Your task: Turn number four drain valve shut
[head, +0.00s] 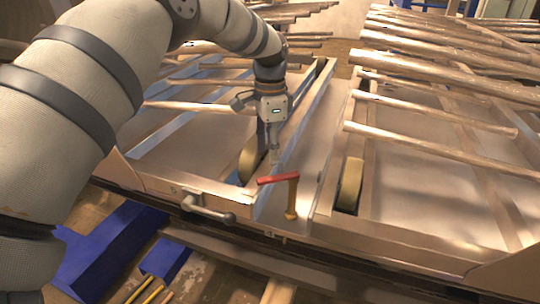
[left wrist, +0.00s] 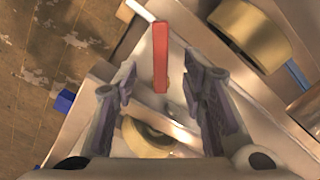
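The drain valve has a red lever handle (head: 278,179) on a brass-coloured stem (head: 291,203), standing near the front edge of the metal frame. The handle lies roughly level, pointing left from the stem. My left gripper (head: 274,155) is just above and behind the handle's left end in the head view. In the left wrist view the gripper (left wrist: 162,75) is open, and the red handle (left wrist: 161,50) runs between its two fingers. I cannot tell whether the fingers are level with the handle or above it; no grip shows. My right gripper is not in view.
A grey metal handle (head: 208,209) sits on the front rail, left of the valve. Yellowish rollers (head: 350,184) stand in the frames either side. Long metal rods (head: 430,127) cross the right bed. Blue blocks (head: 108,245) lie on the floor at the lower left.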

